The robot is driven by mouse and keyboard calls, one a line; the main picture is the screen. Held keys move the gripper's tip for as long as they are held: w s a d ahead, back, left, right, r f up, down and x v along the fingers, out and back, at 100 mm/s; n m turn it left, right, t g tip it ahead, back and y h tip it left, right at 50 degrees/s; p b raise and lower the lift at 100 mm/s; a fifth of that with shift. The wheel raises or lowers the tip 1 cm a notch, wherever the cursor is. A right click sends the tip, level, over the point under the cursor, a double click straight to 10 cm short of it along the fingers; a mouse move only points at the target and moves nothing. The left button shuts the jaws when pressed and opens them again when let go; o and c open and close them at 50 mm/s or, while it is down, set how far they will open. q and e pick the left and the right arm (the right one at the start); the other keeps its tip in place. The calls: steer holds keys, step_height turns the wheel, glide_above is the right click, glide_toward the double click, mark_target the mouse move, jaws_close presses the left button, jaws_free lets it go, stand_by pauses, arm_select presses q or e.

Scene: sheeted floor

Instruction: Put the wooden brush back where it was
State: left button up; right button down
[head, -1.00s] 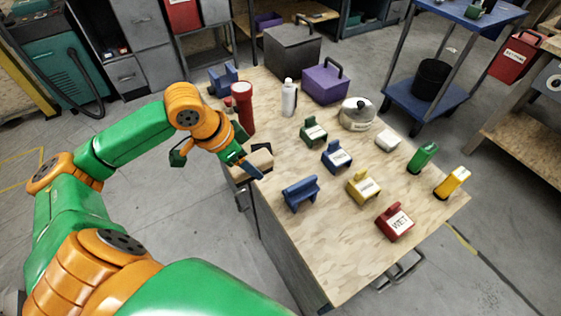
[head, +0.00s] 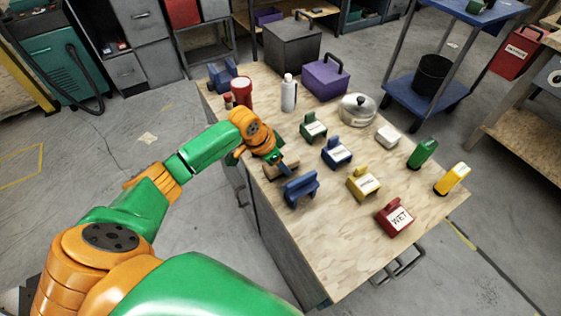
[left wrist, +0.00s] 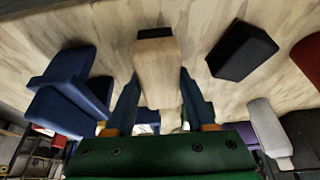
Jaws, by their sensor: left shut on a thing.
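The wooden brush (left wrist: 158,75) is a pale wooden block with a dark end, between the two fingers of my left gripper (left wrist: 157,105) in the left wrist view. The gripper is shut on it. In the head view my left gripper (head: 284,164) is low over the near left part of the wooden table, and the brush (head: 271,174) is partly hidden by it. A blue holder (head: 301,188) stands just in front of it and shows at left in the wrist view (left wrist: 70,85). I cannot tell whether the brush touches the table. My right gripper is not in view.
A dark block (left wrist: 242,50) lies beside the brush. Green (head: 313,128), blue (head: 336,153), yellow (head: 363,184) and red (head: 395,217) holders stand to the right. A red cylinder (head: 241,94) and white bottle (head: 289,94) stand behind.

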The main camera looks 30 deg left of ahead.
arm_select(q)
steer(key=o, duration=1.3)
steer(key=p+v, duration=0.1)
steer(key=v, duration=1.1)
steer(key=shift+p, duration=0.35)
steer(key=shift+a, duration=0.1)
